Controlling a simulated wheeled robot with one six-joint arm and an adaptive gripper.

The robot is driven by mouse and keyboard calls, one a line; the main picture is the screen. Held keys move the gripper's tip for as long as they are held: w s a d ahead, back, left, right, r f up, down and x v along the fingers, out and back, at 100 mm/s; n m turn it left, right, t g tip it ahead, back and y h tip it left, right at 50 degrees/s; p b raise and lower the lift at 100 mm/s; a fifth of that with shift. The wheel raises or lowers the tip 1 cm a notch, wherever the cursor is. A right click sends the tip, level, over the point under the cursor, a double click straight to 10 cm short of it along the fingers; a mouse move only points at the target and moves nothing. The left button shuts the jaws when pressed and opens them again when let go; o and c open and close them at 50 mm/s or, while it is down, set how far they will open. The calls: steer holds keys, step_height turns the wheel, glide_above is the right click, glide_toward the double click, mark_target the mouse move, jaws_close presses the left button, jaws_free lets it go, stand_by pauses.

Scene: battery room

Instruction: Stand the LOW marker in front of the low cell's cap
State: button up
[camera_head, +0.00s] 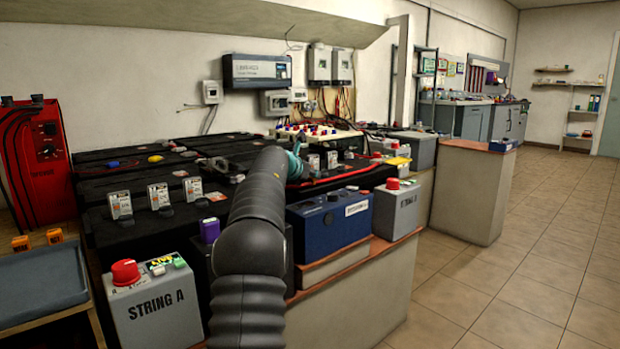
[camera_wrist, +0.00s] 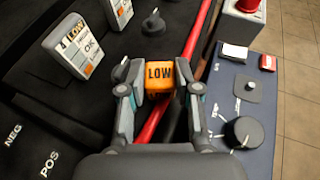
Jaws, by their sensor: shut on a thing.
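The orange LOW marker (camera_wrist: 158,77) sits between the two fingers of my gripper (camera_wrist: 158,88) in the wrist view, its black lettering upright in the picture. My gripper is shut on it. A black cell cap (camera_wrist: 120,71) stands just left of the marker, close to the left finger. Another dark cap (camera_wrist: 152,24) is farther up. Both are on the black cell tops (camera_wrist: 40,110). In the head view, my gripper (camera_head: 297,163) is mostly hidden behind my arm.
A white card (camera_wrist: 76,50) stands left of the marker. A red cable (camera_wrist: 192,38) runs right of it, beside a blue unit (camera_wrist: 245,95) with a black knob.

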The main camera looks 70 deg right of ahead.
steer(key=shift+f, duration=0.1)
steer(key=o, duration=0.9)
steer(key=shift+a+r, duration=0.15)
steer(key=shift+r, duration=0.05)
steer(key=v, duration=1.1)
steer(key=shift+w+a+r, duration=0.1)
steer(key=shift+a, duration=0.2)
